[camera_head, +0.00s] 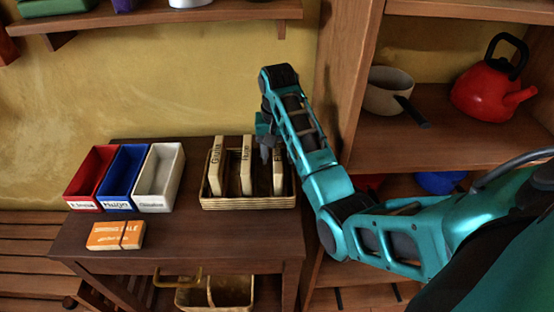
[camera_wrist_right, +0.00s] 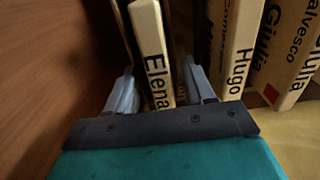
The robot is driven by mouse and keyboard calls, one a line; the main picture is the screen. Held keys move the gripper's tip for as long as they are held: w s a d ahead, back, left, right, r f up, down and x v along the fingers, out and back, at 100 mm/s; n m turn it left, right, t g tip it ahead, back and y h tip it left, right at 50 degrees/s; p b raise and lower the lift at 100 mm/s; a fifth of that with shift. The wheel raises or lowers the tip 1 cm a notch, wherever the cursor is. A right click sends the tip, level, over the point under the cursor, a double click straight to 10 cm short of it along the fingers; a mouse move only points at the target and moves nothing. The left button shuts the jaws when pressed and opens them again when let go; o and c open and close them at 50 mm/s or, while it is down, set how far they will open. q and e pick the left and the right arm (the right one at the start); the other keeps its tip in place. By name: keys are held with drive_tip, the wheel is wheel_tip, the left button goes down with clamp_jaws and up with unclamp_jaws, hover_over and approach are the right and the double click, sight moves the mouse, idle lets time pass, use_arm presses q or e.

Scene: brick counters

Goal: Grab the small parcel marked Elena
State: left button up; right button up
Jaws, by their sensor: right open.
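The small parcel marked Elena (camera_wrist_right: 155,65) is a pale upright box with black lettering. In the head view it stands at the right end of a woven basket (camera_head: 250,203), partly hidden by my right arm, and only the start of its name shows (camera_head: 278,178). My right gripper (camera_head: 267,150) is at its top. In the right wrist view the open fingers (camera_wrist_right: 158,90) lie on either side of the Elena parcel. I cannot tell whether they touch it. My left gripper is not in view.
Parcels marked Hugo (camera_head: 247,165) and Giulia (camera_head: 216,165) stand in the same basket, left of Elena. Red (camera_head: 90,177), blue (camera_head: 122,180) and white (camera_head: 158,180) bins and an orange box (camera_head: 115,235) share the wooden table. A shelf unit (camera_head: 340,90) rises close on the right.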

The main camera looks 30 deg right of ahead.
drive_tip(key=shift+f, duration=0.8)
drive_tip(key=shift+s, duration=0.1)
drive_tip(key=shift+c, duration=0.2)
clamp_jaws()
drive_tip(key=shift+r, duration=0.15)
